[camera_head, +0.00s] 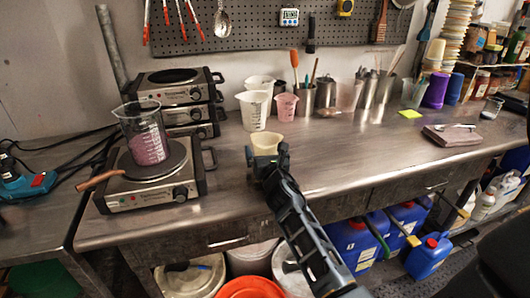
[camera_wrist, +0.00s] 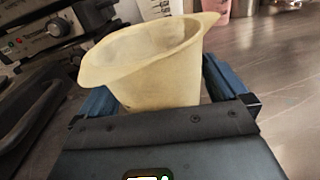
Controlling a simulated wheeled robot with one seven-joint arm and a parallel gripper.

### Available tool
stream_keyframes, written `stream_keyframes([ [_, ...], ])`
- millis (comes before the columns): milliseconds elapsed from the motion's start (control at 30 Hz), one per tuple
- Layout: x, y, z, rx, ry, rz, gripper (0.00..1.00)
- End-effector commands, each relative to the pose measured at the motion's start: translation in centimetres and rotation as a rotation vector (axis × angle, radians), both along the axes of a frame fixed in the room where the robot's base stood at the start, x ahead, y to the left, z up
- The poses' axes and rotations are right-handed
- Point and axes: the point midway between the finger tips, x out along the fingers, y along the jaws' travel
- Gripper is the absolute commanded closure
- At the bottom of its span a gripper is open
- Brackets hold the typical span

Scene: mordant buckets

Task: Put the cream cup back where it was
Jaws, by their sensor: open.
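The cream cup (camera_head: 267,142) stands upright on the steel table, near the middle, to the right of the hot plate. In the wrist view the cream cup (camera_wrist: 150,65) fills the middle, with its rim and spout pointing to the upper right. My gripper (camera_head: 265,158) is at the cup from the front, with one finger on each side of it. In the wrist view the blue fingers show left and right of the cup. The jaws are open; whether a finger touches the cup cannot be told. The lower part of the cup is hidden by my gripper.
A hot plate (camera_head: 150,178) with a beaker of pink liquid (camera_head: 146,145) stands to the left. White measuring jugs (camera_head: 254,112) and a pink cup (camera_head: 286,107) stand behind the cream cup. The table (camera_head: 340,160) to the right is mostly clear.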

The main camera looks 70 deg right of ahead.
Motion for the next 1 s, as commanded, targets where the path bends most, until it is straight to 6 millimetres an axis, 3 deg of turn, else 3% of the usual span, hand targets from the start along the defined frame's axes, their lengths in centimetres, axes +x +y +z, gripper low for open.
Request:
stream_keyframes([
  [267, -0.1, 0.2, 0.4, 0.001, 0.000, 0.000, 0.00],
  [700, -4.9, 6.8, 0.0, 0.001, 0.002, 0.002, 0.00],
  [1000, -6.9, 9.5, 0.2, 0.001, 0.001, 0.001, 0.00],
])
